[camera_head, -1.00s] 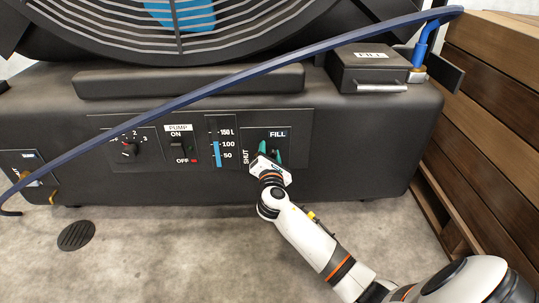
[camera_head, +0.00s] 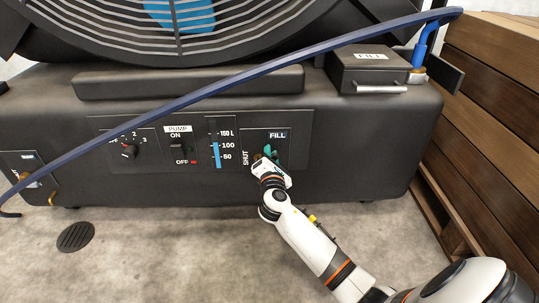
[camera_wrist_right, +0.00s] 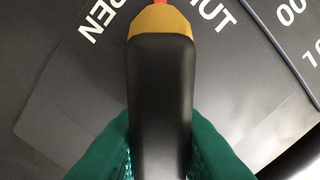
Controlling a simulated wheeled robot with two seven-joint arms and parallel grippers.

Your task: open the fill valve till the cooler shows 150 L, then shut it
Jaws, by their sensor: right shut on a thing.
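The fill valve's black handle (camera_wrist_right: 160,100), with a yellow band and red tip, stands between the green fingers of my right gripper (camera_wrist_right: 160,155) in the right wrist view. Its tip lies between the OPEN and SHUT markings. In the head view my right gripper (camera_head: 267,158) is shut on the handle at the FILL panel (camera_head: 277,134) and hides most of it. The cooler (camera_head: 340,150) is a wide dark body. Its level gauge (camera_head: 215,150) has a blue column near the 100 mark, below 150 L. My left gripper is not in view.
A PUMP switch (camera_head: 178,149) and a rotary dial (camera_head: 129,151) are left of the gauge. A FILL-labelled box (camera_head: 368,68) sits at upper right. Wooden slats (camera_head: 490,110) stand on the right.

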